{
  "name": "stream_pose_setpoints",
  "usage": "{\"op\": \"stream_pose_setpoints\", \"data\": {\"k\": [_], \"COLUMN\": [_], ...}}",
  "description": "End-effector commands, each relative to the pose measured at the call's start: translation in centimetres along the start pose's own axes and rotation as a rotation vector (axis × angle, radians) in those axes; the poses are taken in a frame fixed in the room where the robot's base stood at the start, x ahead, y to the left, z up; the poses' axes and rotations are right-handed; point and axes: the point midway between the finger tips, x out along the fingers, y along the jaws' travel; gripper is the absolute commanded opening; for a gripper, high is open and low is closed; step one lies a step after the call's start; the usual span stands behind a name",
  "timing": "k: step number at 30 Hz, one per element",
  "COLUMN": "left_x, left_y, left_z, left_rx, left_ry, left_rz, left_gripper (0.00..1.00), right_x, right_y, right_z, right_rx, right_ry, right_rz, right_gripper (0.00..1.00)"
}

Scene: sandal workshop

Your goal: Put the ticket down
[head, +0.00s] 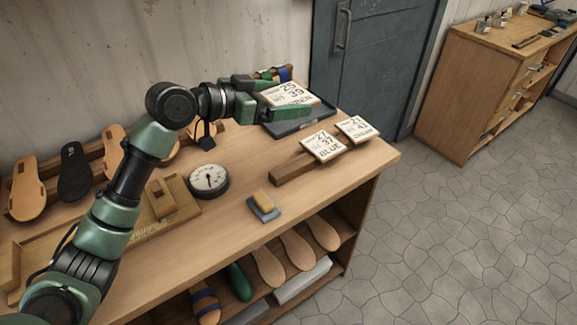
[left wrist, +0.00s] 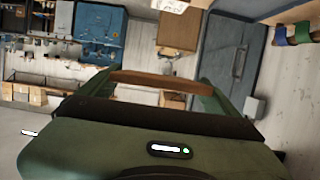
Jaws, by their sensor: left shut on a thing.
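The ticket (head: 291,94) is a pale card with dark print, "39" readable on it, and a brown edge. My left gripper (head: 283,98) is shut on it, one green finger on each side. The ticket is above the dark tray (head: 294,127) at the back right of the bench; I cannot tell whether they touch. In the left wrist view the ticket shows as a brown strip (left wrist: 160,83) between the fingers of my left gripper (left wrist: 160,92). My right gripper is in neither view.
A round gauge (head: 209,180), a small block on a blue pad (head: 264,206) and several sandal soles (head: 75,172) are on the bench (head: 225,235).

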Motion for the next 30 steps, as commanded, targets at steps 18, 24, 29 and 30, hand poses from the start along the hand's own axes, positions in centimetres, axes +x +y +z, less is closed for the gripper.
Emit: {"op": "stream_pose_setpoints", "data": {"k": [18,24,29,30], "left_x": [3.0,4.2,4.7,4.8], "left_y": [0.1,0.1,0.0,0.0], "left_z": [10.1,13.9,15.2,15.6], "left_rx": [-0.009,-0.005,-0.002,-0.003], "left_ry": [-0.003,0.000,0.001,0.001], "left_rz": [0.002,0.000,0.001,0.001], "left_gripper": [0.52,0.52,0.52,0.52], "right_x": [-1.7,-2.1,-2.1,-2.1], "right_y": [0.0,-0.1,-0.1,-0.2], "right_z": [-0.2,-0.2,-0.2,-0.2], "right_rx": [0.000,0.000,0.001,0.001], "right_ry": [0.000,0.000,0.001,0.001], "right_rz": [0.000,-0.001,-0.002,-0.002], "right_gripper": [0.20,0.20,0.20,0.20]}}
